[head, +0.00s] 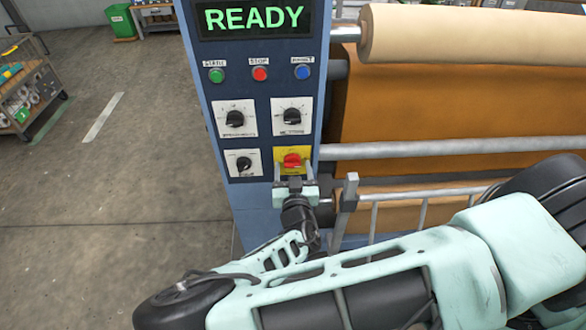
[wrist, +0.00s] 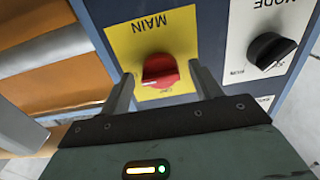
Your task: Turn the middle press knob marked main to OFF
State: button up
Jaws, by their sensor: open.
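The red MAIN knob (head: 292,160) is on a yellow plate (head: 303,153) at the lower right of the knob group in the head view, not in the middle. In the wrist view the red knob (wrist: 160,70) and the plate with the word MAIN (wrist: 130,42) appear upside down. A pale mark shows on the knob's rim; the small lettering beside it is too blurred to read. My gripper (head: 295,182) is open just in front of the plate. In the wrist view its fingers (wrist: 163,82) stand either side of the knob, with visible gaps; contact cannot be seen.
A black MODE knob (wrist: 272,50) sits beside the yellow plate. Two more black knobs (head: 235,119) (head: 292,117) are above, under green, red and blue buttons (head: 260,74) and a READY display (head: 254,18). Rollers (head: 470,35) and a rail (head: 420,195) lie right of the panel.

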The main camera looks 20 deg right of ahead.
jog(key=c, duration=1)
jog(key=shift+f+n+b, duration=0.1)
jog(key=shift+n+b, duration=0.3)
jog(key=shift+b, duration=0.25)
jog(key=shift+f+n+b, duration=0.15)
jog(key=shift+n+b, duration=0.85)
jog(key=shift+b, duration=0.25)
jog(key=n+b, duration=0.4)
jog(key=n, duration=0.1)
jog(key=shift+n, duration=0.3)
jog(key=n, duration=0.1)
jog(key=n+b, duration=0.1)
jog(key=n, duration=0.1)
jog(key=n+b, duration=0.1)
jog(key=shift+s+d+r, duration=0.1)
jog(key=shift+r, duration=0.15)
jog(key=n+b, duration=0.1)
jog(key=n, duration=0.4)
jog(key=shift+r, duration=0.1)
jog(key=shift+n, duration=0.4)
